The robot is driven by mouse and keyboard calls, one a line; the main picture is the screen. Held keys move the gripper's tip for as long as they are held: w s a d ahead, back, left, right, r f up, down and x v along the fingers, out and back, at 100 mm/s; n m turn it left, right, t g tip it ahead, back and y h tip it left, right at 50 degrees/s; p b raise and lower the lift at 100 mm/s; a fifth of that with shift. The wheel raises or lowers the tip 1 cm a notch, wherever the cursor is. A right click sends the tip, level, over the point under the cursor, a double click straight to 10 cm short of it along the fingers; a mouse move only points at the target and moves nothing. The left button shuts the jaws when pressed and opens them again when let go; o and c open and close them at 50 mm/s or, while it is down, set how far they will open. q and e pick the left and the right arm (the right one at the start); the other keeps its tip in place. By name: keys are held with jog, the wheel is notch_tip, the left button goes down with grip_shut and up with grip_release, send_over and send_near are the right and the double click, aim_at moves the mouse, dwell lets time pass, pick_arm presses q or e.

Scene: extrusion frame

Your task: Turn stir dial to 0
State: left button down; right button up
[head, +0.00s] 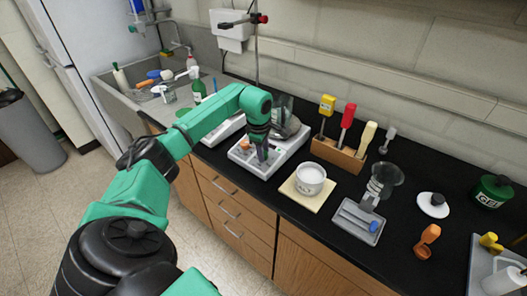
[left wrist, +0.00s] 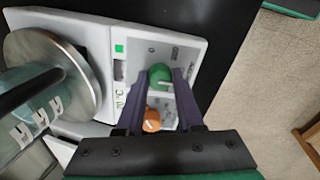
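The hotplate stirrer is a white device with a round metal plate (left wrist: 85,50); its white body also shows in the head view (head: 266,168) on the black counter. Its front panel carries a green dial (left wrist: 160,76) and an orange dial (left wrist: 152,122), which also shows in the head view (head: 244,145). The small panel print is too blurred to tell which dial is stir. My left gripper (left wrist: 160,72) points down at the panel. Its dark fingers stand apart on either side of the green dial, with no clear grip on it. My right gripper is out of view.
A glass vessel stands on the plate (left wrist: 28,110). A sink (head: 130,95) lies at left.

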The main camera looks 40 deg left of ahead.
pick_arm(q)
jog(key=shift+n, duration=0.5)
jog(key=shift+n+b, duration=0.3)
jog(key=shift+n, duration=0.7)
jog(key=n, duration=0.2)
jog(key=shift+w+n, duration=0.1)
jog(key=shift+n, duration=0.2)
jog(key=n, duration=0.6)
jog(key=shift+a+r+g, duration=0.1)
jog(key=shift+g, duration=0.2)
jog(key=n, duration=0.6)
jog(key=shift+n+h, duration=0.3)
jog(key=shift+h, duration=0.1)
jog(key=n, duration=0.5)
jog(key=shift+a+n, duration=0.1)
jog(key=shift+n, duration=0.3)
jog(key=c, duration=0.5)
grip_release()
jog(key=shift+c, duration=0.2)
